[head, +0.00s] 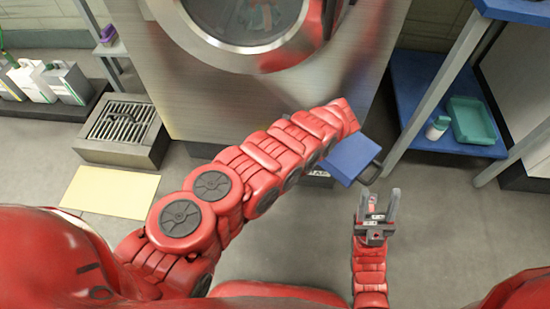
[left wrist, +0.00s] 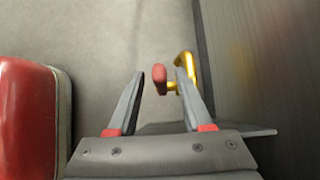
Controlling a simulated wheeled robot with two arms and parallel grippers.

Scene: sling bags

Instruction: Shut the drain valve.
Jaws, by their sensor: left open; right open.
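The drain valve shows in the left wrist view as a brass-yellow pipe fitting (left wrist: 189,70) with a red handle (left wrist: 159,79), close beside the machine's metal front. My left gripper (left wrist: 160,74) is open there. The red handle appears between its two fingertips, with the yellow fitting behind and beside the right finger. I cannot tell whether the fingers touch the handle. In the head view my left arm reaches across the machine's lower front; the valve and left gripper cannot be made out there. My right gripper (head: 379,205) is open and empty above the floor, apart from the machine.
The steel machine (head: 200,100) with a round door stands ahead. A floor drain grate (head: 121,122) and yellow mat (head: 110,192) lie left, near several jugs (head: 67,84). A blue shelf (head: 410,75) at right holds a green tray (head: 472,120) and a white bottle (head: 437,128).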

